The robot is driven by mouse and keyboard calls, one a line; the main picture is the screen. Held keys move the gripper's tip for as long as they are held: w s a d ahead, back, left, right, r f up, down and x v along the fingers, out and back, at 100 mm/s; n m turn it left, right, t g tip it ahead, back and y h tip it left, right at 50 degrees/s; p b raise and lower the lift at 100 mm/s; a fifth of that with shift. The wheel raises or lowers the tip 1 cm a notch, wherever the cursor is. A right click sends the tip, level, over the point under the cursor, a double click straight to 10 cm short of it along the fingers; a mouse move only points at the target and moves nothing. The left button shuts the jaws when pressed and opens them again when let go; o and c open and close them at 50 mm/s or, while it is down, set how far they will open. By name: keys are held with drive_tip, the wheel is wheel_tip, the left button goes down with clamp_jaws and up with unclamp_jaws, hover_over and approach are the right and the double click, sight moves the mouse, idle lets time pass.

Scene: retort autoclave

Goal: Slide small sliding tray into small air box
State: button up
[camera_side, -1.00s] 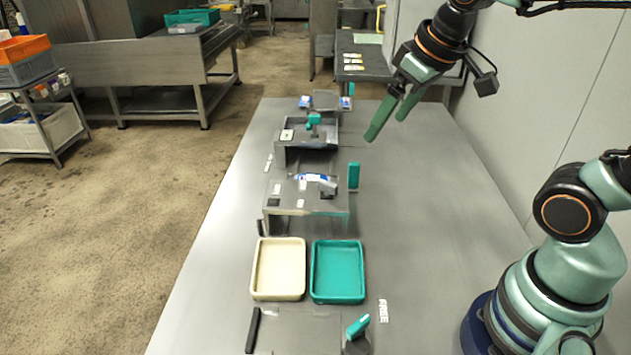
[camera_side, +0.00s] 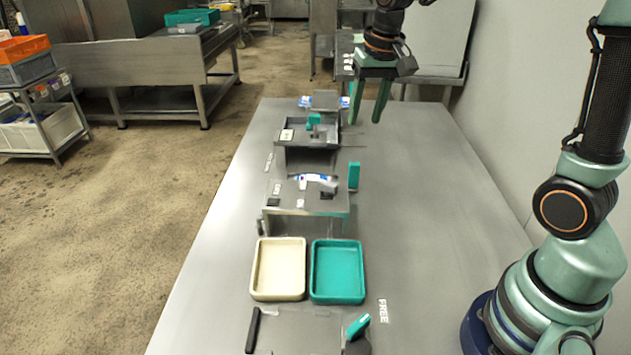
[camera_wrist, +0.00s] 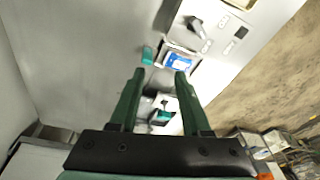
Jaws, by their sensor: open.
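A shallow grey tray-like part (camera_side: 292,146) with an upright teal grip (camera_side: 313,120) sits on the far half of the table; I take it for the small sliding tray. A grey box-like unit (camera_side: 325,98) with blue-and-white pieces at its sides stands just behind it; I cannot tell whether this is the small air box. My gripper (camera_side: 365,121) points down, open and empty, above the table to the right of the tray, apart from it. In the wrist view, the teal grip (camera_wrist: 163,115) shows between the fingers of my gripper (camera_wrist: 159,73), lower down.
A metal box (camera_side: 300,224) with a teal upright handle (camera_side: 354,176) stands nearer. Cream (camera_side: 278,297) and teal (camera_side: 338,298) trays lie in front of it. A fixture with a teal-topped knob (camera_side: 358,326) is at the near edge.

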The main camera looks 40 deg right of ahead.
sight(353, 187)
drive_tip(key=w+d+f+m, duration=0.1)
drive_tip(key=w+f, duration=0.1)
drive_tip(key=f, duration=0.1)
drive_tip(key=w+d+f+m+g, duration=0.1)
drive_tip(key=w+d+f, duration=0.1)
drive_tip(key=f, duration=0.1)
drive_tip(key=w+d+f+m+g, duration=0.1)
drive_tip(key=w+d+f, duration=0.1)
drive_tip(key=f, duration=0.1)
drive_tip(key=shift+w+d+m, duration=0.1)
drive_tip(key=shift+m, duration=0.2)
wheel_tip(353, 187, down, 12)
drive_tip(key=shift+r, duration=0.1)
clamp_jaws()
drive_tip(key=shift+r, duration=0.1)
idle(1.1)
